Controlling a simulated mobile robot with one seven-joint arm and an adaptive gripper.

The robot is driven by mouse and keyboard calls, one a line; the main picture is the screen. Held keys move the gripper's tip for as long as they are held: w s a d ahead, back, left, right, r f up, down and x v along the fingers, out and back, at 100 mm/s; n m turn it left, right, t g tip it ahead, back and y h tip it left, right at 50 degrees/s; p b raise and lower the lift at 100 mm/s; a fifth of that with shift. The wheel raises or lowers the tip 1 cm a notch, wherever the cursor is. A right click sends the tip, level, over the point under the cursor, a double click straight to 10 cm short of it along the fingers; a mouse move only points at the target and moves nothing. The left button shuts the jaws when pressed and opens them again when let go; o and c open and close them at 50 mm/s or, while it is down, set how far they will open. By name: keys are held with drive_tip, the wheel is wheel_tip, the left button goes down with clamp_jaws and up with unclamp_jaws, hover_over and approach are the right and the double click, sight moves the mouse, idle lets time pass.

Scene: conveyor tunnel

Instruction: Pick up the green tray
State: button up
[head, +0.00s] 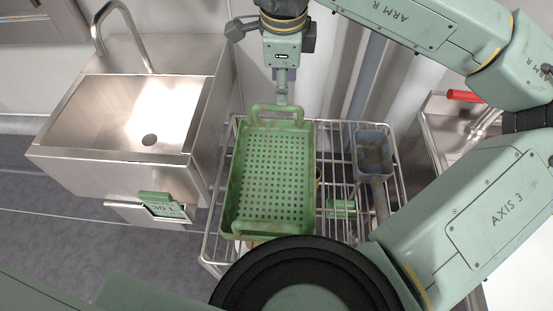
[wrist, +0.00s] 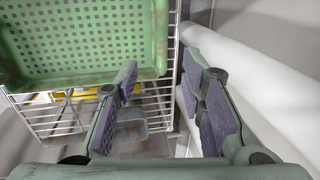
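The green tray (head: 272,180) has a perforated base and raised rim, with an arched handle (head: 278,108) at its far end. It rests on a wire rack. The tray (wrist: 85,38) fills the upper left of that view, beside the left finger.
The wire rack (head: 208,205) also bears a blue-grey bin (head: 373,152) and a green item (head: 341,208), right of the tray. A steel sink (head: 125,115) stands left. Pale vertical pipes (head: 350,70) line the wall behind my gripper. A red-handled object (head: 464,96) lies right.

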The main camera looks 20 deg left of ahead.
sight(284, 108)
wheel_tip(284, 108, down, 4)
drive_tip(key=shift+w+a+r, duration=0.1)
drive_tip(key=shift+w+r, duration=0.05)
drive_tip(key=shift+r, duration=0.1)
drive_tip(key=shift+w+f+p, duration=0.3)
drive_tip(key=shift+f+p, duration=0.05)
drive_tip(key=shift+f, duration=0.55)
drive_tip(key=shift+w+f+p, duration=0.25)
drive_tip(key=shift+f+p, duration=0.15)
drive_tip(key=shift+f, duration=0.45)
drive_tip(key=shift+w+f+p, duration=0.3)
drive_tip(key=shift+f+p, duration=0.05)
drive_tip(key=shift+f, duration=0.55)
clamp_jaws()
